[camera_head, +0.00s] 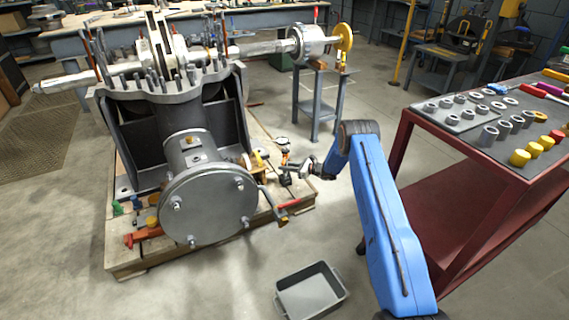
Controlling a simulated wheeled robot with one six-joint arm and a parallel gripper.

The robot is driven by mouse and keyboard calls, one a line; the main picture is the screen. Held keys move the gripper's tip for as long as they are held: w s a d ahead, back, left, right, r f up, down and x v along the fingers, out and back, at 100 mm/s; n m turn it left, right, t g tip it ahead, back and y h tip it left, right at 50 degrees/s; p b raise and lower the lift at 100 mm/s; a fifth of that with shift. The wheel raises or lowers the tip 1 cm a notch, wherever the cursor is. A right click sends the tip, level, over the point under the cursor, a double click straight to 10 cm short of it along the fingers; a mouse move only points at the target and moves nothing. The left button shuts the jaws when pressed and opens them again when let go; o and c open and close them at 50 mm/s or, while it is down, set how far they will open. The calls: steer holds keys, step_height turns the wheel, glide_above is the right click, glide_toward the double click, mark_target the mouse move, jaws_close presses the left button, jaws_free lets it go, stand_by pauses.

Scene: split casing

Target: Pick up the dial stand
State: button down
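A small dark upright object with a round top and an orange patch, which looks like the dial stand (283,144), stands on the right part of the wooden pallet beside the big grey casing. My blue arm reaches in from the lower right. My gripper (289,168) is at the lower part of the stand, on its right side, and overlaps it in this view. The fingers are too small to tell whether they are open or shut, or whether they touch the stand.
The grey casing (203,132) with upright studs and a shaft stands on the pallet (124,262), close left of my gripper. A lever with a red grip (289,204) sticks out nearby. A grey bin (309,293) lies on the floor. A red cart (463,187) with parts stands right.

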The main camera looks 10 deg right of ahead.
mark_target(286, 150)
steer(key=shift+w+r, duration=0.1)
steer(key=shift+r, duration=5)
